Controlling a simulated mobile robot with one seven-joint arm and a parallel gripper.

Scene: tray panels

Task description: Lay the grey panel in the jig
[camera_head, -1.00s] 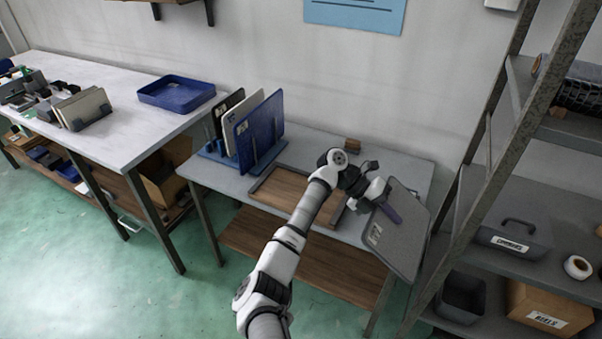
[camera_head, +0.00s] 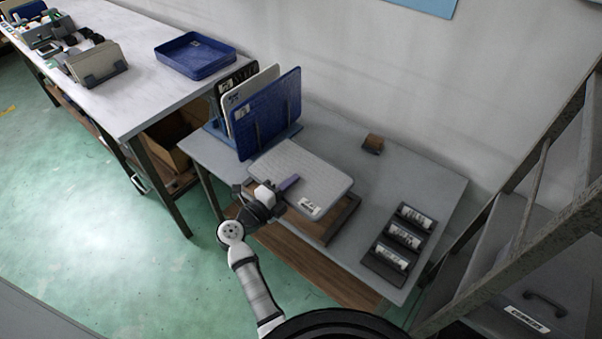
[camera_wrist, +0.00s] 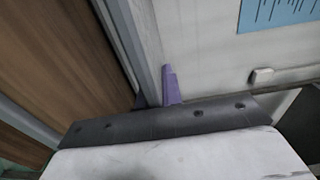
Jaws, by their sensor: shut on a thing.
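The grey panel (camera_head: 315,177) is pale, with rounded corners and a white label near its front right corner. It lies roughly flat over the jig (camera_head: 340,222), a dark frame with a brown wooden bed on the table. The panel covers most of the jig; the frame's right and front parts show. I cannot tell whether the panel touches the frame. My gripper (camera_head: 284,189) is shut on the panel's front left edge, with a purple finger on top. In the wrist view, a purple finger (camera_wrist: 171,86) shows beside a pale edge; much of the panel is outside that view.
A blue rack (camera_head: 291,134) holding dark, white and blue panels (camera_head: 268,115) stands close behind the jig. A dark holder (camera_head: 380,268) with labelled items is at the table's right. A small brown block (camera_head: 372,143) lies at the back. The table between them is clear.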

